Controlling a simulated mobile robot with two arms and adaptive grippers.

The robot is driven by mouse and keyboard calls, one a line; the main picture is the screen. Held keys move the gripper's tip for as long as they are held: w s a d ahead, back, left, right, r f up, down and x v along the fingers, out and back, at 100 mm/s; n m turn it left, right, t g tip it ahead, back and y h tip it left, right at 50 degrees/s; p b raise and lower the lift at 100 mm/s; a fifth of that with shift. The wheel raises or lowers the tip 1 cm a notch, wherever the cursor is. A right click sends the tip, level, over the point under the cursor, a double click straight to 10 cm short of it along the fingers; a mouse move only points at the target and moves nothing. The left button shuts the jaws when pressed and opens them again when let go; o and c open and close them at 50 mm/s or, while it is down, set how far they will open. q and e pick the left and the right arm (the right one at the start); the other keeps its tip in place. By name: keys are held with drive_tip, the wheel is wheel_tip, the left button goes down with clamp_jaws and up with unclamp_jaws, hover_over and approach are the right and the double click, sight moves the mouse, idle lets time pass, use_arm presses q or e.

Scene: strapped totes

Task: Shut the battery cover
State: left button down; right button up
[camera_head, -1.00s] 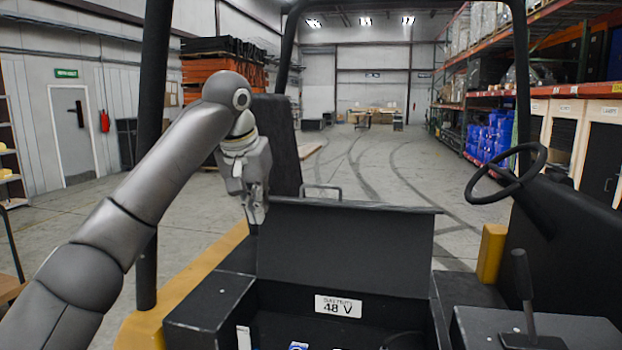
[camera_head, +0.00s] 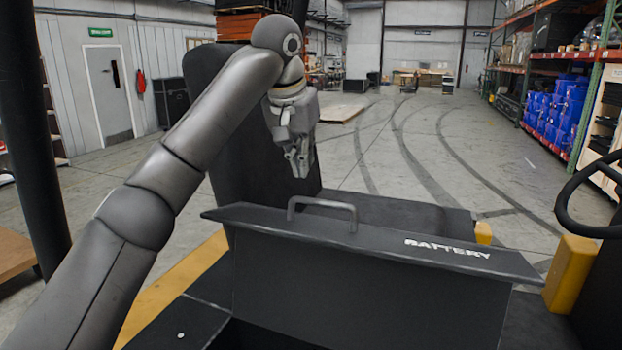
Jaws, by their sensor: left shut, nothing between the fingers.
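The battery cover (camera_head: 370,290) is a dark, wide panel standing raised, with its broad face towards me. White "BATTERY" lettering shows on its narrow upper surface, and a grey bar handle (camera_head: 322,204) rises from that surface left of the lettering. Its exact tilt is hard to tell. Below the panel, a dark opening shows at the bottom edge, its inside mostly out of view. My left gripper (camera_head: 300,167) points down above the handle and a little left of it in the picture. It is shut and empty, apart from the handle. My right gripper is not in view.
A black seat back (camera_head: 225,130) stands behind my left arm. A steering wheel (camera_head: 590,195) and yellow block (camera_head: 570,272) are at the right. A dark post (camera_head: 45,150) is at the left. Open warehouse floor (camera_head: 430,150) lies beyond, with shelving at the right.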

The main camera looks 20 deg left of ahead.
use_arm(q)
drive_tip(key=p+x, duration=0.4)
drive_tip(key=x, duration=0.5)
drive_tip(key=s, duration=0.1)
drive_tip(key=s+p, duration=0.1)
drive_tip(key=s, duration=0.2)
drive_tip(key=shift+s+r+p, duration=0.2)
drive_tip(key=shift+r+p, duration=0.1)
drive_tip(key=shift+r, duration=0.1)
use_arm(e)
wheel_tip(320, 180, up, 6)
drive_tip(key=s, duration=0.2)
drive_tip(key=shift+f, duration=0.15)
